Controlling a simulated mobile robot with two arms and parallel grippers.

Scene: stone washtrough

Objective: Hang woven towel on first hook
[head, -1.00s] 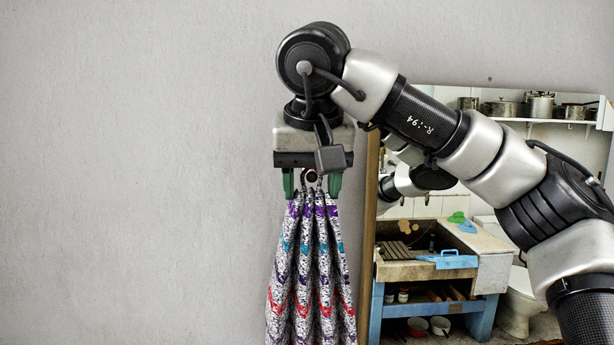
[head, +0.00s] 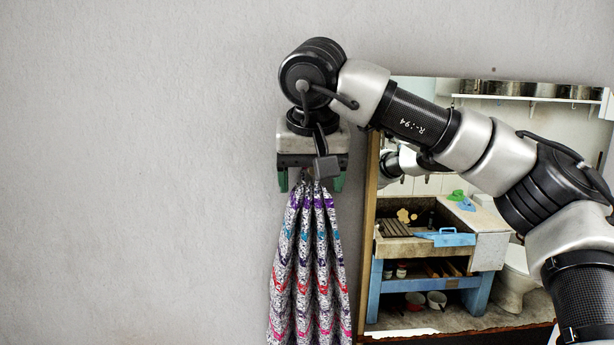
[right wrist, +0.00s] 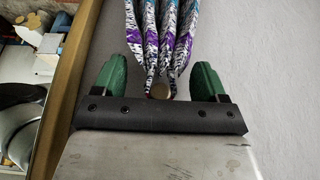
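The woven towel (head: 308,270), speckled black and white with purple, blue and red bands, hangs in gathered folds against the grey wall. It also shows in the right wrist view (right wrist: 165,40). My right gripper (head: 312,183) is at the towel's top, with its green fingers wide apart on either side and clear of the cloth. In the right wrist view the fingers (right wrist: 160,66) are apart too, with a round brownish knob (right wrist: 160,91) at the towel's gathered top between them, seemingly the hook. In the head view the gripper and its wrist largely hide the hook. My left gripper is not in view.
A wood-framed mirror (head: 369,215) is on the wall just right of the towel, behind my right arm. It reflects a stone trough on a blue stand, shelves with pots and a toilet. The wall (head: 130,170) left of the towel is bare.

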